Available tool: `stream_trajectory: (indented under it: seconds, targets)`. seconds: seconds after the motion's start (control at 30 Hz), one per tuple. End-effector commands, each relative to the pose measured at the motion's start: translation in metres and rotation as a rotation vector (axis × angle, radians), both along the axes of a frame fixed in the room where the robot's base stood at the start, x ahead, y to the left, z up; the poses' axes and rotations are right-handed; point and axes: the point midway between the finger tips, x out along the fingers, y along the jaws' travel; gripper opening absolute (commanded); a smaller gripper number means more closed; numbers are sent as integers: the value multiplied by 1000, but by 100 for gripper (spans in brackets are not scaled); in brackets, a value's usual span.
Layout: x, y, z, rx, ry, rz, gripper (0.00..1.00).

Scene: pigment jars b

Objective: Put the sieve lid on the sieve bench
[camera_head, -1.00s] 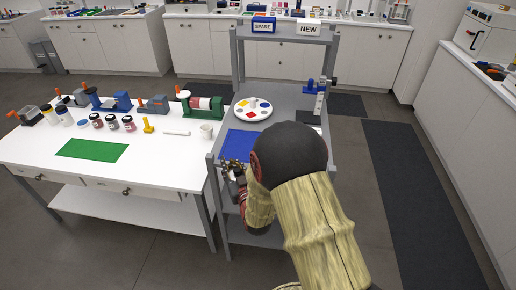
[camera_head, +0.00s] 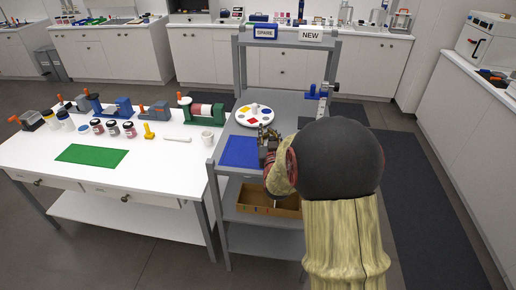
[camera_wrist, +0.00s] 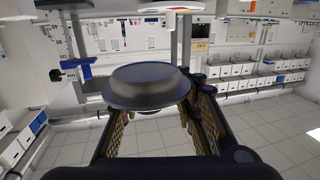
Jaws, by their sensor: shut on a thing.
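My gripper (camera_wrist: 150,115) is shut on a dark grey, round, shallow lid (camera_wrist: 150,85), which I take to be the sieve lid. The lid spans the space between the fingers in the wrist view. In the head view my gripper (camera_head: 268,142) is over the grey rack's top shelf (camera_head: 228,133), close to the right edge of a blue mat (camera_head: 240,151). The lid cannot be made out there, and my arm hides the shelf's right front. No label shows which surface is the sieve bench.
A white disc with coloured patches (camera_head: 254,115) lies behind my gripper. A blue stand (camera_head: 314,92) is at the back right. Signs SPARE (camera_head: 264,31) and NEW (camera_head: 311,35) top the rack. A brown box (camera_head: 258,199) sits below. A white table (camera_head: 150,165) with jars adjoins on the left.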

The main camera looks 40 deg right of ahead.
Motion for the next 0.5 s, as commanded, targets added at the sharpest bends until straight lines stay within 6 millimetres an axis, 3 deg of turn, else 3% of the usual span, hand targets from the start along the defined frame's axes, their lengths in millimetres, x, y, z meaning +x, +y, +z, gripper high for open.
stream_trajectory:
  seconds: [0.03,0.2,0.5]
  targets:
    - [13,1,-9,2,0,3,2]
    - [37,0,-40,2,2,2,2]
    - [57,-1,-60,1,-1,0,2]
